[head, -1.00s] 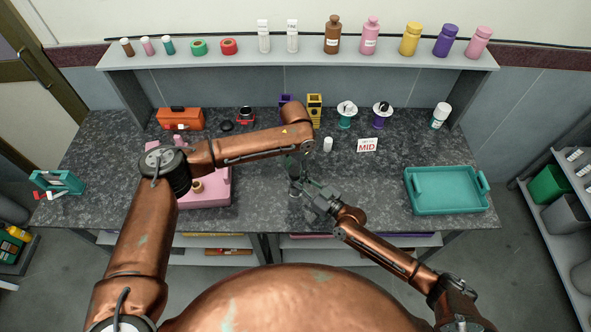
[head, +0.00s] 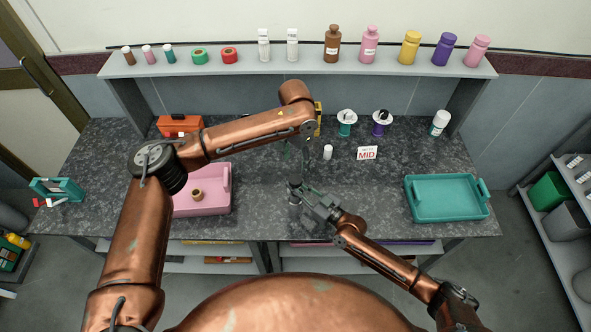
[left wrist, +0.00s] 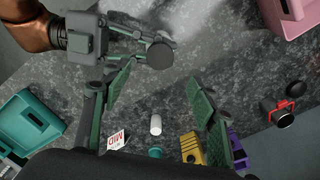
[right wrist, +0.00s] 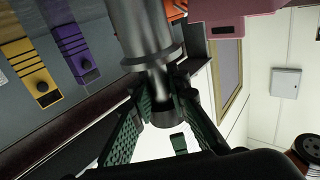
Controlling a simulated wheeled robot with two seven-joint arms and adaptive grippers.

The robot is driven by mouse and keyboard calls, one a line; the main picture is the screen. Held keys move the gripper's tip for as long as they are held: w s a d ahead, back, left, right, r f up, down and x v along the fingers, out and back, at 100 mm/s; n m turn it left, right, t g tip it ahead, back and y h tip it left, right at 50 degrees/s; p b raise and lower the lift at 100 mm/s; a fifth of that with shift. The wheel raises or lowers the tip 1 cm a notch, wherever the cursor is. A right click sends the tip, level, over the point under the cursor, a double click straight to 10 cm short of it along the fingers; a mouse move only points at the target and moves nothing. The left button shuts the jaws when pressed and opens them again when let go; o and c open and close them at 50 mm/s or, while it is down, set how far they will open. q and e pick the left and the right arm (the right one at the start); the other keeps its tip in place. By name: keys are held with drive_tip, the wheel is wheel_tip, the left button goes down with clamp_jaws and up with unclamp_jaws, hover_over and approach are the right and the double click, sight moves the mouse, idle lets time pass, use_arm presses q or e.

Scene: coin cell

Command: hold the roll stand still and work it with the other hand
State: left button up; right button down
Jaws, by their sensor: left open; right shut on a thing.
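In the head view my left forearm mostly hides this gripper.
A pink tray (head: 222,203) holding a brown spool (head: 197,195) lies to the left. A teal tray (head: 447,213) lies at the right. A small white bottle (head: 327,152) and a MID sign (head: 367,153) stand behind the cylinder. The counter between sign and teal tray is clear.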

use_arm(q)
wheel_tip(320, 180, up, 2)
drive_tip(key=shift+r, duration=0.1)
use_arm(e)
drive_tip(key=c, duration=1.8)
unclamp_jaws()
drive_tip(key=shift+o, duration=0.2)
drive_tip(key=v, duration=1.2)
